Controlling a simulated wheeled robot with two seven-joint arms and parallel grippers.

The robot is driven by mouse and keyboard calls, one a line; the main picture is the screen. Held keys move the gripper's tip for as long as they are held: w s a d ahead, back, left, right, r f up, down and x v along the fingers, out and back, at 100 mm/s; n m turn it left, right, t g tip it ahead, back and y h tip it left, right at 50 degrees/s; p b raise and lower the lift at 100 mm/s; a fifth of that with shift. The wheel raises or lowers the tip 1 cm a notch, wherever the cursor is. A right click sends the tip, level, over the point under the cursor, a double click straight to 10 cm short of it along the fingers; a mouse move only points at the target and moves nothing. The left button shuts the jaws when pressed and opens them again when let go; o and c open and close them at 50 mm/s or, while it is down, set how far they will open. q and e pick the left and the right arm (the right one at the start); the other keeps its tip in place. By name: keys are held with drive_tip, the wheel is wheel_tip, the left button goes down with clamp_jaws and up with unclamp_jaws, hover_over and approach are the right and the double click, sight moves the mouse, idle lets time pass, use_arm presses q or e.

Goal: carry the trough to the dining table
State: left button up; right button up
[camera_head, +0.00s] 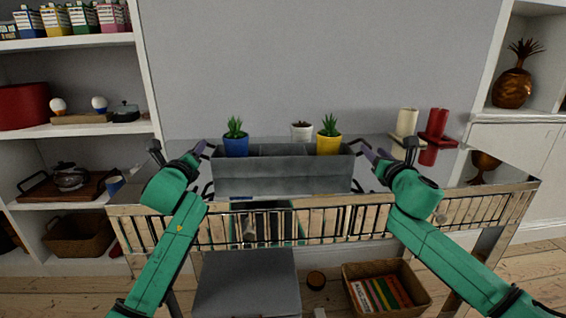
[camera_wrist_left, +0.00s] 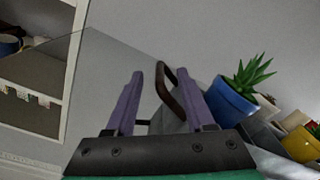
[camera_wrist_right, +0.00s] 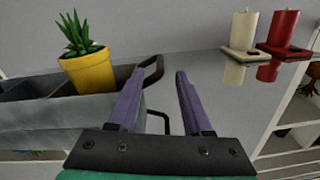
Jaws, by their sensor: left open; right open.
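The grey trough (camera_head: 283,176) stands on a mirrored console table (camera_head: 300,230). It holds a blue pot (camera_head: 236,146) at its left end and a yellow pot (camera_head: 328,144) near its right end, each with a green plant. Dark handles stick out at both ends. My left gripper (camera_head: 198,150) is open at the left end; in the left wrist view the left handle (camera_wrist_left: 168,85) shows between or just beyond its fingers. My right gripper (camera_head: 370,154) is open at the right end; the right handle (camera_wrist_right: 154,72) shows by its left finger. No dining table is in view.
A white pot (camera_head: 302,131) stands behind the trough or in its back; I cannot tell. Cream (camera_head: 406,122) and red (camera_head: 436,124) candles stand to its right. Shelves flank the console. Below are a grey box (camera_head: 247,285) and a book crate (camera_head: 385,290).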

sight(368, 144)
use_arm(q)
drive_tip(key=w, duration=0.5)
drive_tip(key=shift+a, duration=0.2)
use_arm(e)
drive_tip(key=w, duration=0.5)
drive_tip(key=shift+a, duration=0.2)
use_arm(q)
drive_tip(key=shift+c, duration=0.3)
use_arm(e)
drive_tip(key=shift+c, duration=0.3)
use_arm(q)
clamp_jaws()
use_arm(e)
clamp_jaws()
